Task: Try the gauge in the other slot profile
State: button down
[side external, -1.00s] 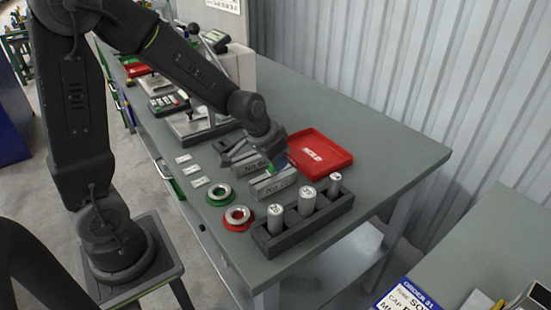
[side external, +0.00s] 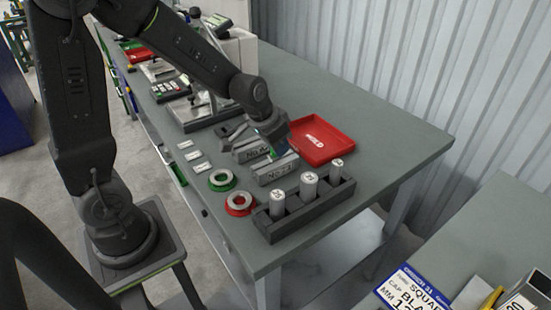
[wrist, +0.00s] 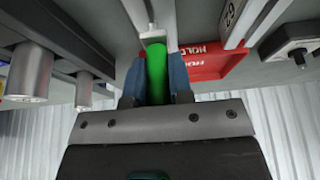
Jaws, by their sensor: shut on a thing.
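My gripper (wrist: 154,85) is shut on the green gauge (wrist: 156,70), which stands between its blue fingers in the wrist view. A pale metal end of the gauge points to the grey slot profile (wrist: 133,10) ahead; I cannot tell whether it is in the slot. In the side view my gripper (side external: 272,151) is low over two grey blocks. One slot profile (side external: 252,151) is behind it, marked No. 4 as far as I can read. The other profile (side external: 277,172), its number unclear, is nearer the camera. My fingers hide most of the gauge there.
A red HOLD tray (side external: 343,152) lies just right of my gripper. A dark rack (side external: 312,214) with three upright cylinders stands in front. A green ring (side external: 231,180) and a red ring (side external: 249,207) lie at the left. The bench (side external: 400,137) is clear on the right.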

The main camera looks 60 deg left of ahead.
jog(key=shift+w+r, duration=0.1)
jog(key=shift+r, duration=2.25)
